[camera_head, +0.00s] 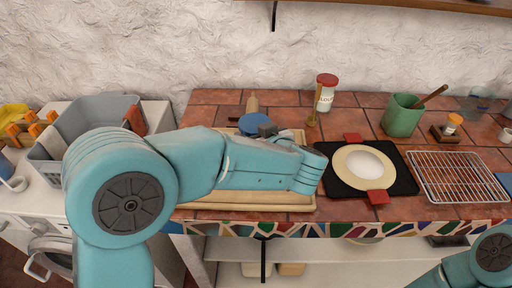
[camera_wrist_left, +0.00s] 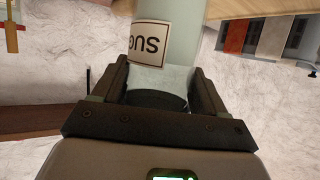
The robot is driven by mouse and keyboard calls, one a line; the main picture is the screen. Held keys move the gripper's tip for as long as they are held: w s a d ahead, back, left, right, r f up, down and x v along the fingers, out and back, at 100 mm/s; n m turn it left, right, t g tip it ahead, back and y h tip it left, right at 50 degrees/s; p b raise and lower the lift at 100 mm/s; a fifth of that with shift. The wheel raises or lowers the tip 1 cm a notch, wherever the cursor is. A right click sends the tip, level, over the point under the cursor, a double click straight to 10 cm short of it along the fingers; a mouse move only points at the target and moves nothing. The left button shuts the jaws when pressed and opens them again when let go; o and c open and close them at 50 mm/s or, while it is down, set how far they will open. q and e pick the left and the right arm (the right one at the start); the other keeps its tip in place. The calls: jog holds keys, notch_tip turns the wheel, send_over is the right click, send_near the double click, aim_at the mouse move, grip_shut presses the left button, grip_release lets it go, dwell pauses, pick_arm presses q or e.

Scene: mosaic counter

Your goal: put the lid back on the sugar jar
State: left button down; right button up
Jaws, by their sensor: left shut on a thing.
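The sugar jar (camera_wrist_left: 170,35) shows upside down in the left wrist view, pale glass with a "SUG" label, just beyond my left fingers. My left gripper (camera_wrist_left: 160,85) is shut on a dark round piece (camera_wrist_left: 158,101) that looks like the lid, at the top end of the jar. I cannot tell whether the lid is seated. In the head view a blue round top (camera_head: 255,123) shows behind my left arm, beside a dark grey part of my left gripper (camera_head: 267,130). My arm hides the jar body there. My right gripper is out of view.
A red-lidded jar (camera_head: 326,92), a green cup (camera_head: 402,116), a plate (camera_head: 362,167) on a black mat and a wire rack (camera_head: 458,177) stand to the right. A wooden board (camera_head: 250,197) lies under my left arm. A grey basket (camera_head: 95,120) is at left.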

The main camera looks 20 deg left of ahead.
pick_arm(q)
jog(key=shift+f+b, duration=0.3)
jog(key=shift+f, duration=1.8)
jog(key=shift+f, duration=0.2)
jog(key=shift+c, duration=0.2)
grip_release()
jog(key=shift+r, duration=0.1)
jog(key=shift+s+d+r, duration=0.1)
jog(key=shift+d+r, duration=0.05)
jog(key=shift+d, duration=0.05)
jog(key=v, duration=1.1)
jog(key=shift+s+d, duration=0.15)
jog(key=shift+s, duration=0.1)
jog(key=shift+r, duration=0.1)
